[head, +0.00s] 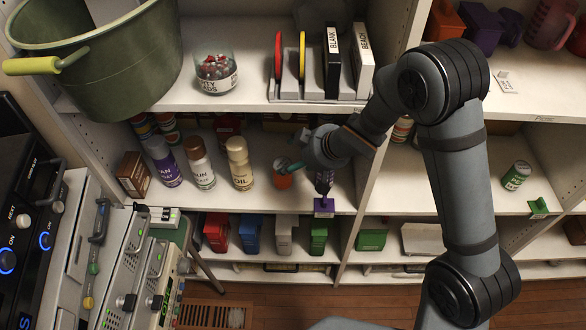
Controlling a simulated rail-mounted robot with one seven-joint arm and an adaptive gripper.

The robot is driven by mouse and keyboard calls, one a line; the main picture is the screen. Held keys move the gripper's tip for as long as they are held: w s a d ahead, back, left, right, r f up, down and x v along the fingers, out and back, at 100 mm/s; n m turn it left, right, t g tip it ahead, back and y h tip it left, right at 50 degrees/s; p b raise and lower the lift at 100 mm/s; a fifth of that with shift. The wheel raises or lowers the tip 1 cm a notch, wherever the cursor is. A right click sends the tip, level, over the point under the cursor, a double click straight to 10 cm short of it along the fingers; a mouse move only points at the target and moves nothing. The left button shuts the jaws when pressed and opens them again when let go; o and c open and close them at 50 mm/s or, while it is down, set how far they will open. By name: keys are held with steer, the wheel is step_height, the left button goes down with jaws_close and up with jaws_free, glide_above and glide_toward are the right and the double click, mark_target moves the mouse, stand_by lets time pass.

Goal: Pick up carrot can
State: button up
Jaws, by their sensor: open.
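A small orange can (283,181), which looks like the carrot can, stands upright on the middle shelf, right of the spray cans. Its top is partly hidden by my gripper. My gripper (287,167) is open, with its teal fingertips at the can's upper part. I cannot tell whether they touch it or reach around it. The can's label is too small to read.
A purple tag holder (324,207) sits at the shelf edge. A green can (516,176) stands on the right shelf, with free room around it.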

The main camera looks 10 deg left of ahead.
mark_target(284, 165)
steer(key=shift+m, duration=0.3)
steer(key=x, duration=0.7)
steer(key=d+p+x, duration=0.1)
steer(key=x, duration=0.1)
steer(key=shift+w+a+f, duration=0.1)
steer(key=shift+w+f, duration=0.1)
steer(key=shift+f, duration=0.05)
steer(key=shift+w+a+f, duration=0.15)
steer(key=shift+a+f, duration=0.1)
steer(key=shift+f, duration=0.2)
steer(key=c, duration=0.3)
jaws_close()
steer(key=shift+r, duration=0.1)
